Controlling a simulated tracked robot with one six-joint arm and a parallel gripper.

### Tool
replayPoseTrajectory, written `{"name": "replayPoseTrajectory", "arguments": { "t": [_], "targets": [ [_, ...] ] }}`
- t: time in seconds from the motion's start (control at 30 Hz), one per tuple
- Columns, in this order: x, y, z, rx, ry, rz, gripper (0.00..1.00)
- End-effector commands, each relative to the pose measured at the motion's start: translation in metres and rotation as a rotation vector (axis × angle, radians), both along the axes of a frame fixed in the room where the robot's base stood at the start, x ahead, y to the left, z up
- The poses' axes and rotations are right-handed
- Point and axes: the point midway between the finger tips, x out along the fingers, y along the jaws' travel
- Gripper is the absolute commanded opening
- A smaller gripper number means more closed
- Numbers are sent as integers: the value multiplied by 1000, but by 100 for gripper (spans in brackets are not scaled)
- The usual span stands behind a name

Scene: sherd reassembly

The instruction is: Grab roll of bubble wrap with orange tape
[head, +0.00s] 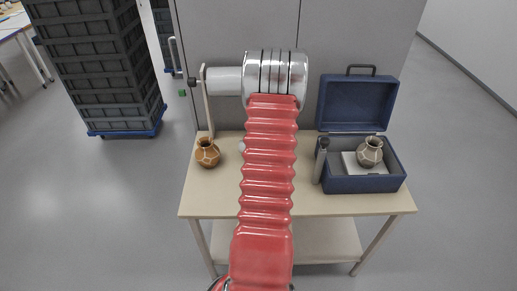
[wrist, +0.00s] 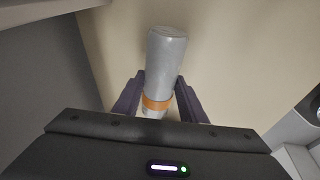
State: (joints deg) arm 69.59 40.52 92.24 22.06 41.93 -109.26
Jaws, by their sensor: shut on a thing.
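The roll of bubble wrap (wrist: 165,58) is a pale grey cylinder with a band of orange tape (wrist: 157,103) near its lower end in the wrist view. My gripper (wrist: 160,82) is shut on it, with one dark finger on each side of the roll, just above the tape. The roll's far end sticks out past the fingertips over the beige tabletop. In the head view my red arm hides the gripper and most of the roll. A small pale bit beside the arm may be the roll's end.
The table (head: 225,203) holds an orange-brown pot (head: 207,153) at left and an open blue case (head: 362,184) at right with a grey-brown pot (head: 369,152) in it. A dark cylinder (head: 321,161) stands by the case. Stacked crates (head: 95,70) stand behind left.

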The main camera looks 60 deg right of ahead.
Motion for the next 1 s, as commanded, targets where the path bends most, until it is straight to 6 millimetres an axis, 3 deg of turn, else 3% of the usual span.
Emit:
{"name": "replayPoseTrajectory", "arguments": {
  "t": [0.33, 0.67, 1.0],
  "targets": [
    [0, 0, 49, -2, -1, 1, 16],
    [-18, 36, 46, 1, 0, 0, 16],
    [-48, 94, 46, 1, 0, -1, 16]
  ]
}}
